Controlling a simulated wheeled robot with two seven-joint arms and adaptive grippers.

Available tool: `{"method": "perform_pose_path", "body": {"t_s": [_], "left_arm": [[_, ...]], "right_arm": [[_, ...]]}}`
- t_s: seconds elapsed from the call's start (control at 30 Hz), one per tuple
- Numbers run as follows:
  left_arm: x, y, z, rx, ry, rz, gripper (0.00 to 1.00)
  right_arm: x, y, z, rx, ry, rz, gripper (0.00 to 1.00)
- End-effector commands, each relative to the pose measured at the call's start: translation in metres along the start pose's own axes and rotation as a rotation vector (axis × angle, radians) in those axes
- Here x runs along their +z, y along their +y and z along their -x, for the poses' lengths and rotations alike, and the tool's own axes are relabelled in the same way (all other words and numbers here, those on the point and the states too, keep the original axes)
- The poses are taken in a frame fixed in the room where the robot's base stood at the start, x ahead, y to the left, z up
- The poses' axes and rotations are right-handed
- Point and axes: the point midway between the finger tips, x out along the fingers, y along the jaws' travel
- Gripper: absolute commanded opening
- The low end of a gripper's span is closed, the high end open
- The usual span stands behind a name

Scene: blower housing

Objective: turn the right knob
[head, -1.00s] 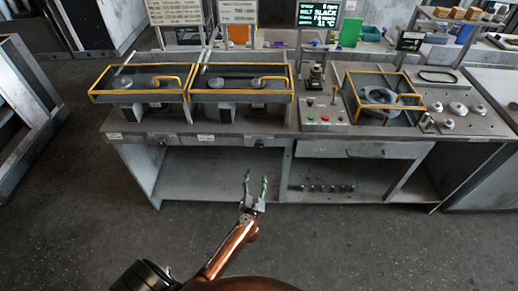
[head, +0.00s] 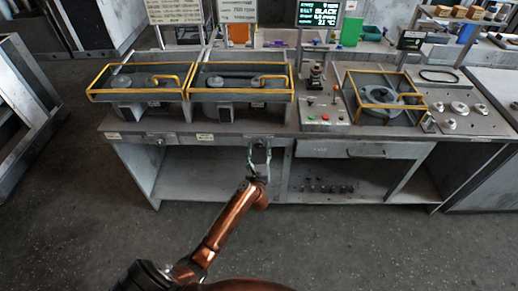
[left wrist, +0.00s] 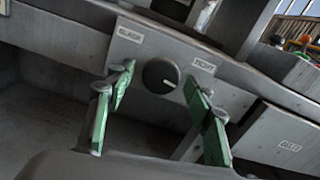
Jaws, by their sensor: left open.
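The right knob is a round dark knob (left wrist: 161,74) with a light pointer mark, set on the grey front panel between two small labels in the left wrist view. In the head view the knob (head: 259,146) is partly hidden by my gripper. My left gripper (head: 259,160) is at the bench's front edge, in front of the knob. In the left wrist view its green-padded fingers (left wrist: 160,108) are open, one on each side of the knob, with nothing held. I cannot tell whether they touch it. My right gripper is not in view.
Another knob (head: 160,142) is on the panel to the left. A drawer (head: 352,150) is right of the gripper. The shelf below holds several small parts, and the floor in front is clear.

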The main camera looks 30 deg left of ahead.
Motion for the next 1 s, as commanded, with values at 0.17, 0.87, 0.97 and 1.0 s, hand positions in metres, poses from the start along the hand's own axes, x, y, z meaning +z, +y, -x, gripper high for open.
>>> {"method": "perform_pose_path", "body": {"t_s": [0.17,0.87,0.97,1.0], "left_arm": [[0.0003,-0.0002,-0.0009,0.000,0.000,0.000,0.48],[-0.0001,-0.0005,-0.0004,-0.001,0.000,0.000,0.06],[0.0001,-0.0005,-0.0003,-0.001,0.001,-0.003,0.06],[0.0003,-0.0006,-0.0003,-0.001,0.001,-0.007,0.06]], "right_arm": [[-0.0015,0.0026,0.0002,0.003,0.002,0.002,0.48],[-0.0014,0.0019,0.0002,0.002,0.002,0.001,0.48],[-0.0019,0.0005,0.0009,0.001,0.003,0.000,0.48],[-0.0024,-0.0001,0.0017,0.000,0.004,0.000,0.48]]}}
